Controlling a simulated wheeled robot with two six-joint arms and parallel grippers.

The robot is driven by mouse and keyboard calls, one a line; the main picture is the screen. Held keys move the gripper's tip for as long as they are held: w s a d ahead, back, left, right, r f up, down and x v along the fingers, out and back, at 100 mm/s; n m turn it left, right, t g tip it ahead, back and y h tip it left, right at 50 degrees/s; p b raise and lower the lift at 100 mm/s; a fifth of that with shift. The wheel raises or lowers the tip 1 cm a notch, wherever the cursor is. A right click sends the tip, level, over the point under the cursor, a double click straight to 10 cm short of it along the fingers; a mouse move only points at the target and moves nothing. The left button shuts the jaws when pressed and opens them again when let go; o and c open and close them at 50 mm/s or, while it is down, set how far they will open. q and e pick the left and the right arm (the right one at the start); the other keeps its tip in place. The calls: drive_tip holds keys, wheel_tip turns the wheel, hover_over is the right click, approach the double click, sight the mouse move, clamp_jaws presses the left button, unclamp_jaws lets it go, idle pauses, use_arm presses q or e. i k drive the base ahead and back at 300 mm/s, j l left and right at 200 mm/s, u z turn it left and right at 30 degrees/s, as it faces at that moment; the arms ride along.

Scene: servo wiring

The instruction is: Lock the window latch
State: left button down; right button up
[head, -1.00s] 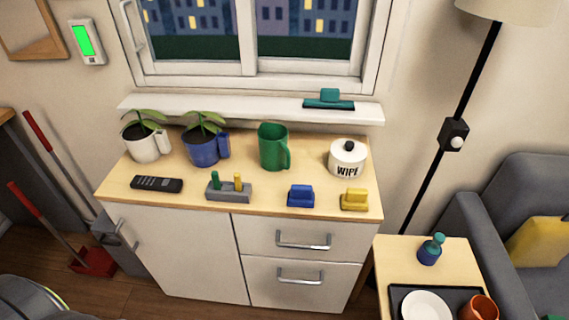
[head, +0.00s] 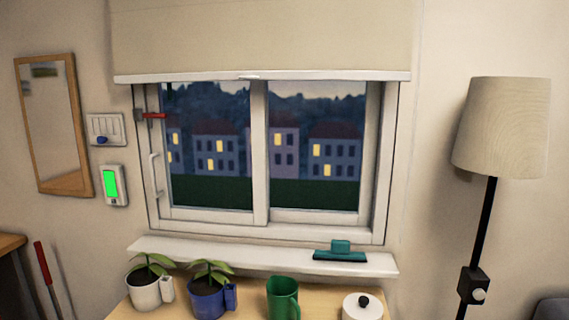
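The window (head: 260,224) is in the middle of the head view, with two panes side by side and houses at dusk behind. A small latch with a red handle (head: 153,116) sits on the upper left of the window frame. The red handle lies about level and points right. A white vertical pull handle (head: 155,176) is below it on the left sash edge. Both panes look closed. Neither of my grippers is in view.
A blind (head: 250,35) covers the window's top. A sill (head: 220,256) holds a teal squeegee (head: 340,252). Below stand two potted plants (head: 150,290), a green mug (head: 283,297) and a white jar (head: 362,307). A switch panel (head: 105,129) and green-screened device (head: 112,185) are left.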

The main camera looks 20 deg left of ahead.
sight(151, 116)
drive_tip(key=u, duration=1.45)
